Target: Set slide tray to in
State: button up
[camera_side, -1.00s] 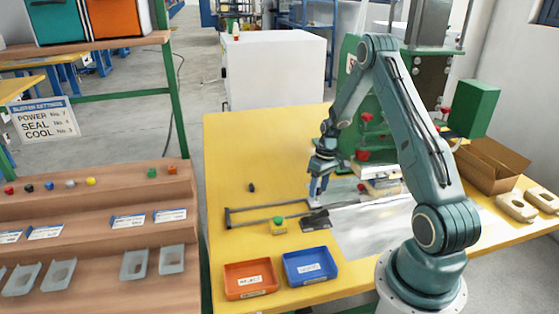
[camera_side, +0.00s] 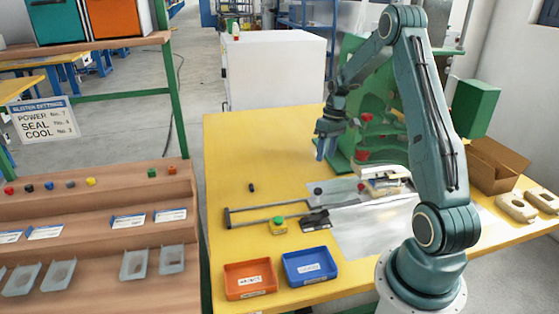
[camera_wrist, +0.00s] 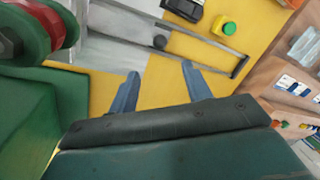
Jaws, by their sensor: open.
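The slide tray (camera_wrist: 115,45) is a flat grey plate on rails, seen in the wrist view with a dark round knob (camera_wrist: 160,41) at its edge. In the side view the knob (camera_side: 318,191) stands at the tray's left edge, and the tray lies toward the press. The outer end of the rails (camera_side: 228,217) is empty. My gripper (camera_side: 325,155) is open and empty, above and behind the knob, apart from it. In the wrist view its two blue fingers (camera_wrist: 160,70) are spread with only yellow table between them.
The green press (camera_side: 375,125) with red knobs stands behind and right of my gripper. Orange (camera_side: 250,280) and blue (camera_side: 310,266) bins are nearer. The table's back left is clear.

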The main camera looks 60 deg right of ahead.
jog(key=shift+r, duration=0.45)
jog(key=h, duration=0.3)
send_over(318, 189)
jog(key=a, duration=0.1)
jog(key=shift+w+a+g+h, duration=0.25)
jog(key=shift+a+g+h, duration=0.15)
jog(key=shift+a+h, duration=0.35)
jog(key=shift+f, duration=0.15)
jog(key=x, duration=1.3)
jog(key=shift+f, duration=0.35)
